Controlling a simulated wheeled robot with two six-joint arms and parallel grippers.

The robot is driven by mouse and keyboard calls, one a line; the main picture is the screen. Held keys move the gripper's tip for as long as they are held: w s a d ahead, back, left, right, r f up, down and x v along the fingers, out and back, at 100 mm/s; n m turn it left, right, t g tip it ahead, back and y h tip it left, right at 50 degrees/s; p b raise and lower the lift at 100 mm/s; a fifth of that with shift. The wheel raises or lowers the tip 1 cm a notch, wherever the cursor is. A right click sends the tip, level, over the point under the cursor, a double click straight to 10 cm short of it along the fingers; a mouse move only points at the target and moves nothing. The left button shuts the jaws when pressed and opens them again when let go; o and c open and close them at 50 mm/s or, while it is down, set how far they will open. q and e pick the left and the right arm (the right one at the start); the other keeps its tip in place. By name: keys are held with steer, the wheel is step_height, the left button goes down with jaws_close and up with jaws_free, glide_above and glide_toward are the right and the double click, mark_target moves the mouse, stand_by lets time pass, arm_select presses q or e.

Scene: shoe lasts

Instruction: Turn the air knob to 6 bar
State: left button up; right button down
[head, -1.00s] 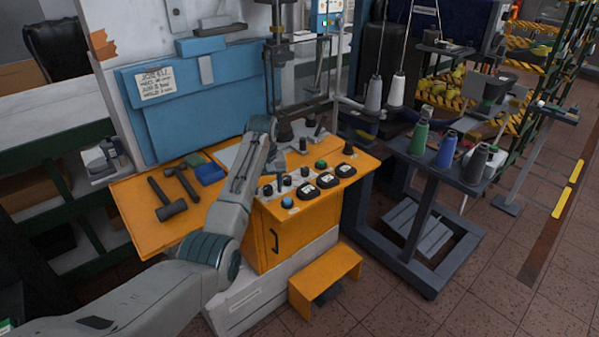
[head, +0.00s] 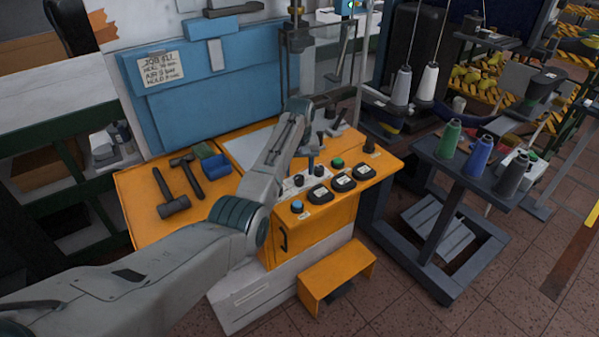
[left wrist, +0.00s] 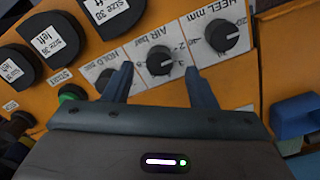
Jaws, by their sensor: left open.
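The air knob (left wrist: 158,60) is a round black knob with a light mark, below the "AIR bar" label on a white strip of the orange panel. The mark seems to point right, towards the low numbers; the exact reading is too small to tell. My left gripper (left wrist: 158,69) is open, with one blue-grey finger on each side of the air knob. I cannot tell whether the fingers touch it. In the head view my left gripper (head: 311,160) is over the control panel (head: 330,208), partly hiding the knobs. My right gripper is not in view.
The heel knob (left wrist: 222,33) is close to the right finger, and the hold knob (left wrist: 104,78) close to the left one. Hammers (head: 174,207) lie on the orange top.

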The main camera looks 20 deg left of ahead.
mark_target(299, 177)
arm_select(q)
step_height(299, 177, down, 2)
steer(key=shift+w+f, duration=0.15)
steer(key=shift+f, duration=0.4)
steer(key=shift+c, duration=0.4)
steer(key=c, duration=0.9)
arm_select(e)
steer(key=shift+w+d+r, duration=0.15)
steer(key=shift+w+r, duration=0.15)
steer(key=shift+w, duration=0.4)
steer(key=shift+r, duration=0.1)
